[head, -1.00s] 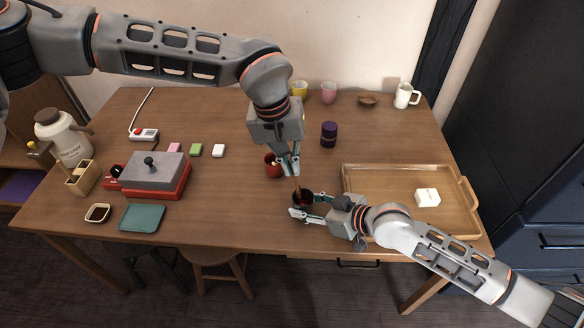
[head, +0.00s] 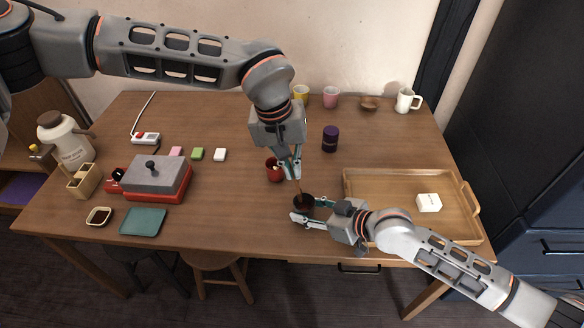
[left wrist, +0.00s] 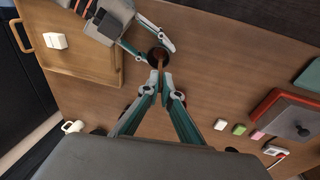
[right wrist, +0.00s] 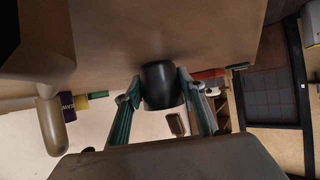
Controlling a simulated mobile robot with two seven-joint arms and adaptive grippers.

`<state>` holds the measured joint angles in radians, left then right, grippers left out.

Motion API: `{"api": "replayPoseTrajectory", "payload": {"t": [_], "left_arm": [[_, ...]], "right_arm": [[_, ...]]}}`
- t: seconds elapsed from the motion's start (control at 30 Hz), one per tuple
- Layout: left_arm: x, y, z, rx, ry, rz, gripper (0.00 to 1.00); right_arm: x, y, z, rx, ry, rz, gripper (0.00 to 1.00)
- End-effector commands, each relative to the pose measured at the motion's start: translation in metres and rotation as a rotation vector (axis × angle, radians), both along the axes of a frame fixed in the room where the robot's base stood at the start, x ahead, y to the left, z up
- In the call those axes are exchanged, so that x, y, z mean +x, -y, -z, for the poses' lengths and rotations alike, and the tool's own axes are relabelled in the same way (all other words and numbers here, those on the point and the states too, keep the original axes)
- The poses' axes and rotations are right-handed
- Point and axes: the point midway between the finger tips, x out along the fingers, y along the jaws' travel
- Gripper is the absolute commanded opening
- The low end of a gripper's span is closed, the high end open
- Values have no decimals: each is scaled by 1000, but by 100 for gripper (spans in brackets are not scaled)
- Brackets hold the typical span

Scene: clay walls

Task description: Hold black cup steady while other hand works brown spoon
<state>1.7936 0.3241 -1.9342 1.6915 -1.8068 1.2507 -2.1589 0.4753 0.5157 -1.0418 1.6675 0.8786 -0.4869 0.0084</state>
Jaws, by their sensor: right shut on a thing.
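The black cup (head: 303,203) stands upright near the table's front edge, left of the tray. My right gripper (head: 301,208) is shut around its sides; the right wrist view shows the cup (right wrist: 161,86) between both fingers. My left gripper (head: 291,172) is above the cup, pointing down. It is shut on the brown spoon (left wrist: 160,64), whose lower end goes into the cup's mouth in the left wrist view. The spoon's tip is hidden inside the cup. What the cup holds is too dark to tell.
A red cup (head: 273,171) stands just behind my left fingers. The wooden tray (head: 360,178) with a white block (head: 429,203) lies on the right. A purple canister (head: 330,139) stands behind. A red-based grey box (head: 155,178) is at left; the table between is clear.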

Motion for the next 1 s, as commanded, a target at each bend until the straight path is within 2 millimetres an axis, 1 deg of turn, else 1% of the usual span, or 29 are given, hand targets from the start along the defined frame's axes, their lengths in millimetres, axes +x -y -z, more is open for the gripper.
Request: {"api": "replayPoseTrajectory", "payload": {"t": [0.5,0.6,1.0], "left_arm": [[1,0,-45,0,3,0,0],[0,0,-48,0,1,1,0],[0,0,-47,0,0,0,0]], "right_arm": [[0,0,0,1,1,0,27],[0,0,0,1,1,0,27],[0,0,-1,1,1,0,27]]}}
